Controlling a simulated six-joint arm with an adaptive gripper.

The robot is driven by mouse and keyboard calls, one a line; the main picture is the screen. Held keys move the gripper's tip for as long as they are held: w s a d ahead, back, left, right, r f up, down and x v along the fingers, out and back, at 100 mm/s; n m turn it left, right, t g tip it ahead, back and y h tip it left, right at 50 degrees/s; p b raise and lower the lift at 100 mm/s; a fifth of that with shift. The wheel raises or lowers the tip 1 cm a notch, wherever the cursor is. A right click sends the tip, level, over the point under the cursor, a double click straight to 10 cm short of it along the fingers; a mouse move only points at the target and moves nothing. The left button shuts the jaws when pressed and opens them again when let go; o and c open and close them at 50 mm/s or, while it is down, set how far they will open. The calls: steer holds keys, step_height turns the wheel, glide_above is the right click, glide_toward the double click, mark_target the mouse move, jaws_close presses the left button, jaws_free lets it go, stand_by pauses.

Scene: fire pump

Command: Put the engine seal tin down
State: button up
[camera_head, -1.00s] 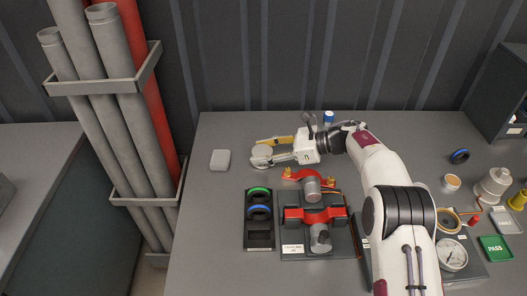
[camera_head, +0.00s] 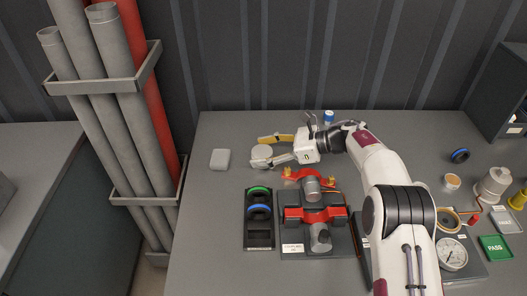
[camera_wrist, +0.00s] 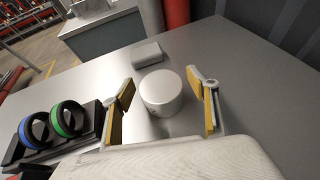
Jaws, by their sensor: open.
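The engine seal tin appears to be the round pale tin (camera_wrist: 161,92) standing upright on the table in the wrist view. It also shows in the head view (camera_head: 262,151), beside my gripper's fingers. My gripper (camera_head: 264,151) is open around it, with one yellow-padded finger on each side. In the wrist view my gripper (camera_wrist: 164,106) shows a gap between each finger and the tin. The tin's label is not readable.
A grey-white box (camera_head: 220,160) lies left of the tin. A black rack (camera_head: 259,237) with green and blue rings and a red pump fixture (camera_head: 316,215) stand in front. A blue-capped bottle (camera_head: 328,117) is behind my wrist. Table left of the rack is clear.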

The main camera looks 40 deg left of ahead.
steer(key=v, duration=1.2)
stand_by(0.7)
